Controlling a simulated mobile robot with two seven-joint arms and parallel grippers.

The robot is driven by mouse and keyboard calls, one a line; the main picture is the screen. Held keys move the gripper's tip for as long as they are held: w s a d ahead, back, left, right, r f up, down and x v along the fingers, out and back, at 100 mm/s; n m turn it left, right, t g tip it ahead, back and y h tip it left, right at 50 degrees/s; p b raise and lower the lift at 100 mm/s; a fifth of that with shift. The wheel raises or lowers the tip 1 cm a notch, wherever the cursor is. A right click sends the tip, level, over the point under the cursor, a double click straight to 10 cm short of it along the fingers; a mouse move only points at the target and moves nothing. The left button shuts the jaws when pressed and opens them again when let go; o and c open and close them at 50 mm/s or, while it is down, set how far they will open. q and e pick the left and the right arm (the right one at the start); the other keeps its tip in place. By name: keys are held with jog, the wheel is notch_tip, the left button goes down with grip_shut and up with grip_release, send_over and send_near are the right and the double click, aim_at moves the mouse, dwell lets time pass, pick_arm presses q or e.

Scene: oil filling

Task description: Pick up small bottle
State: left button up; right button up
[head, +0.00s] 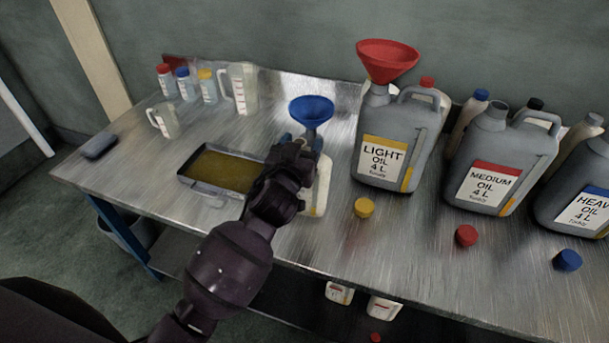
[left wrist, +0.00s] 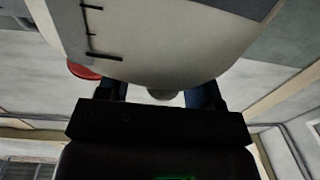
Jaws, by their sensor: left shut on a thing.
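A small whitish bottle (head: 322,187) stands upright near the table's front middle, partly hidden behind my left gripper. A blue funnel (head: 312,110) shows directly above it, and my gripper hides where the two meet. My left gripper (head: 300,150) is shut on the bottle's upper part. In the left wrist view the pale bottle (left wrist: 160,45) with dark level marks fills the top, with a gripper finger on each side. I cannot tell whether its base touches the table. My right gripper is out of view.
An oil tray (head: 222,172) lies left of the bottle. A light-oil can (head: 390,135) with a red funnel (head: 387,60) stands to the right, beside a medium-oil can (head: 500,155). Yellow (head: 364,207), red (head: 466,235) and blue (head: 567,260) caps lie in front. Measuring jugs (head: 243,87) stand at the back left.

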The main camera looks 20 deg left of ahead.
pick_arm(q)
jog(key=shift+a+f, duration=0.1)
jog(key=shift+f, duration=0.25)
